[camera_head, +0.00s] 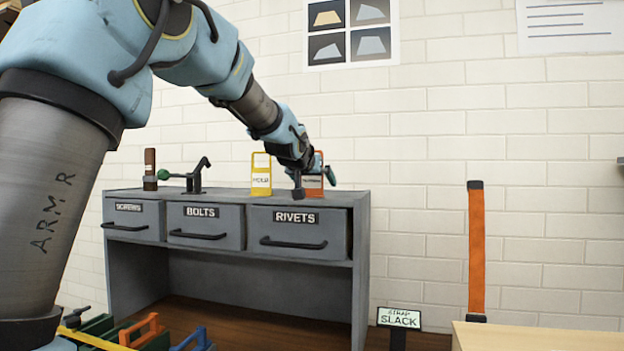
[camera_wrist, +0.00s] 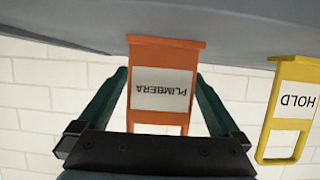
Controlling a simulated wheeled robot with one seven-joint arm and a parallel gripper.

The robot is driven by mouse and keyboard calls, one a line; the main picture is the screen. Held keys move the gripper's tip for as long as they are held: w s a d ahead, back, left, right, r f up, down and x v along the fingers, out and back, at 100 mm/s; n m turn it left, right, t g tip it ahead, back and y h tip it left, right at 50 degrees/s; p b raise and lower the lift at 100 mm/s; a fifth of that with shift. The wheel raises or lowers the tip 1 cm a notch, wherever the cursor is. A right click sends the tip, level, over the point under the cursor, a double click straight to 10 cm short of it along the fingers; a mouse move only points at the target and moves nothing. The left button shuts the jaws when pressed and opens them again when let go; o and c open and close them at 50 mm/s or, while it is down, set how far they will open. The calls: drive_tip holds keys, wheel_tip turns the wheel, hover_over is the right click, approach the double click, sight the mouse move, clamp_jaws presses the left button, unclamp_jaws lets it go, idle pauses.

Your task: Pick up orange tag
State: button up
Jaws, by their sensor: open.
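The orange tag (camera_head: 313,183) stands at the right end of the grey cabinet top, partly hidden behind my gripper in the head view. In the wrist view the orange tag (camera_wrist: 165,52) appears upside down, with a white label reading "PLIMBERA". My gripper (camera_head: 315,180) is open around it. In the wrist view my gripper (camera_wrist: 163,82) has one dark green finger on each side of the tag, with pale gaps between fingers and tag. I see no clear contact.
A yellow tag (camera_head: 261,174) marked "HOLD" stands close beside it, also seen in the wrist view (camera_wrist: 291,106). A toggle clamp (camera_head: 197,177) and a brown post (camera_head: 150,168) stand further left on the grey cabinet (camera_head: 362,250). The brick wall is close behind.

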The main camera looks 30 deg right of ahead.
drive_tip(key=shift+c, duration=0.4)
drive_tip(key=c, duration=1.2)
drive_tip(key=shift+r, duration=0.1)
